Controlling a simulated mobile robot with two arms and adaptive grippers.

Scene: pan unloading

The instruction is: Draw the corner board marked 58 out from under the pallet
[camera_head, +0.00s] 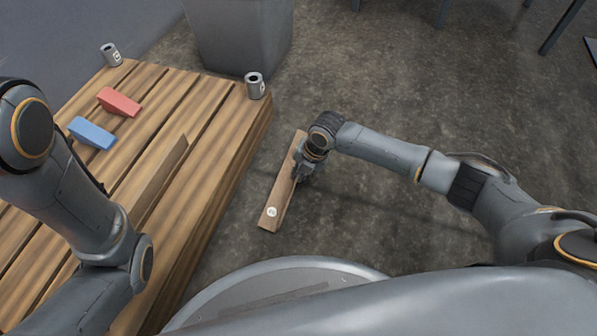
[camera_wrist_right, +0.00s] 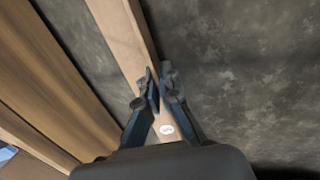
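A long light-brown corner board (camera_head: 281,188) with a round white label is out on the floor side of the wooden pallet (camera_head: 222,142), with bare floor between them. The number on the label is too small to read surely. My right gripper (camera_head: 301,172) is at the board's right edge. In the right wrist view, the fingers (camera_wrist_right: 160,88) are close together, one on each side of the raised edge of the board (camera_wrist_right: 122,38). Whether the board touches the floor is unclear. My left arm crosses the pallet at left, but its gripper is not visible.
On the pallet are a red wedge (camera_head: 119,102), a blue wedge (camera_head: 91,132), a brown board (camera_head: 160,178) and two grey cans, one at the far corner (camera_head: 111,54) and one at the right corner (camera_head: 255,86). A grey bin (camera_head: 238,35) stands behind.

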